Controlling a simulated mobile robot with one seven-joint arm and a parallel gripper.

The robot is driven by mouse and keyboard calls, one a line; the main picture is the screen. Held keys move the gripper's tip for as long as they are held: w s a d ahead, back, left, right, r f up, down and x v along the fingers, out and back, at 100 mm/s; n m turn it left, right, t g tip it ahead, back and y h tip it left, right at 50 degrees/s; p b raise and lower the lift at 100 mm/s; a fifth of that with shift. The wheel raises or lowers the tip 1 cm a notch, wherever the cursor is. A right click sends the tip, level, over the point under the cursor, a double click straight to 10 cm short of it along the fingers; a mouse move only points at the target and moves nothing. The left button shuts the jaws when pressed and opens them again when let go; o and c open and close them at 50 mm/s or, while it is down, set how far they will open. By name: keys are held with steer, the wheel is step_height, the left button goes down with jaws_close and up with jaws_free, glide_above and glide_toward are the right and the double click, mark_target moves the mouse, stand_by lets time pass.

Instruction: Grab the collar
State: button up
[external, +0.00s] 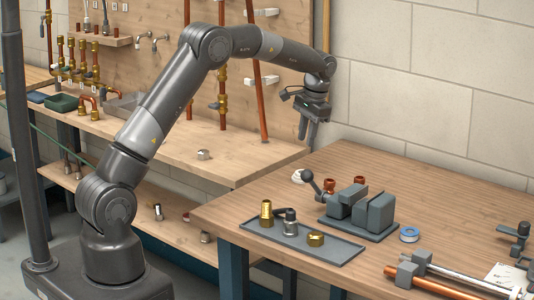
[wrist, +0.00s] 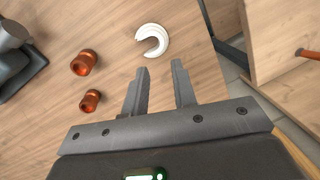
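A white C-shaped split ring, which looks like the collar (wrist: 154,40), lies flat on the wooden table near its edge. In the external view the collar (external: 298,176) is a small white shape at the table's back left, partly behind the vise handle. My gripper (wrist: 161,68) is open and empty, its two fingers apart. In the wrist view the collar shows just beyond the fingertips, slightly left of the gap between them. In the external view my gripper (external: 311,133) points down, above the table's back left part and clear of the surface.
Two copper fittings (wrist: 84,62) (wrist: 90,102) stand beside the collar. A grey vise (external: 362,213) is close by. A grey tray (external: 337,254) holds brass and steel fittings. A blue-and-white tape roll (external: 409,234) and pipes (external: 440,284) lie farther right. The table's back is clear.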

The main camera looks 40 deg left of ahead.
steer(key=f, duration=0.3)
steer(key=a+f, duration=0.1)
steer(key=f, duration=0.3)
steer(key=a+f, duration=0.1)
steer(key=f, duration=0.2)
steer(key=shift+s+f, duration=0.2)
steer(key=shift+s, duration=0.05)
jaws_close()
